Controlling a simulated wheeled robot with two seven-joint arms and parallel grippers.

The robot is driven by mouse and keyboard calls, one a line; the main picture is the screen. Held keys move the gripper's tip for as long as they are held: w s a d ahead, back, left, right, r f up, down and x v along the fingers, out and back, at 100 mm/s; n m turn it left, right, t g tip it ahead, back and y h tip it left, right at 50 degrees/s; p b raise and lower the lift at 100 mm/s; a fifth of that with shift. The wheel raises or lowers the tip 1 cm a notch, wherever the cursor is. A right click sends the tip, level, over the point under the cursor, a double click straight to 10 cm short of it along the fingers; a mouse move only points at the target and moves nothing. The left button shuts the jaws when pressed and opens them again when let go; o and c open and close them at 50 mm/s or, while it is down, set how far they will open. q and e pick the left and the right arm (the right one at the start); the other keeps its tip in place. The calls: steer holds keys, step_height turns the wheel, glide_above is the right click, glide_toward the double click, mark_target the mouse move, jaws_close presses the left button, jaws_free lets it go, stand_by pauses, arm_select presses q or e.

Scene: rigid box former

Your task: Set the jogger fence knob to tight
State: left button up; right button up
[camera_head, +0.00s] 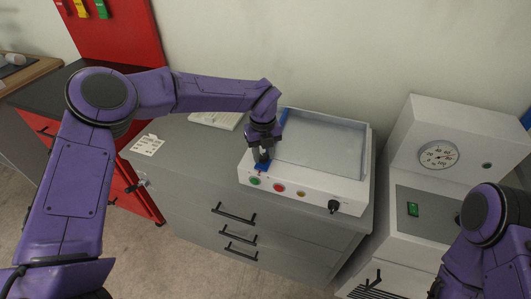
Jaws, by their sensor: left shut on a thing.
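The jogger (352,195) is a white box with a shallow grey tray on top, standing on a grey drawer cabinet. A blue strip (284,116), seemingly the fence, runs along the tray's left side. My left gripper (262,160) points down at the jogger's front left corner, beside blue parts there. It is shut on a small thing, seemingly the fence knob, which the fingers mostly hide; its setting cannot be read. The jogger's front carries a green, a red and a yellow button and a black dial (334,207). My right gripper is out of view; only its arm shows at lower right.
A white machine with a round gauge (438,155) and a green switch (413,209) stands at the right. A printed card (147,145) and a light keyboard-like object (215,120) lie on the grey cabinet top (185,150). A red panel stands behind at upper left.

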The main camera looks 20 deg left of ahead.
arm_select(q)
steer(key=m+p, duration=0.1)
steer(key=m, duration=0.4)
steer(key=shift+m, duration=0.3)
steer(key=shift+s+m+p, duration=0.1)
steer(key=shift+m+p, duration=0.55)
steer(key=shift+m, duration=1.55)
steer(key=o, duration=0.8)
steer(key=shift+c, duration=0.2)
steer(key=shift+s, duration=0.1)
steer(key=shift+r, duration=0.1)
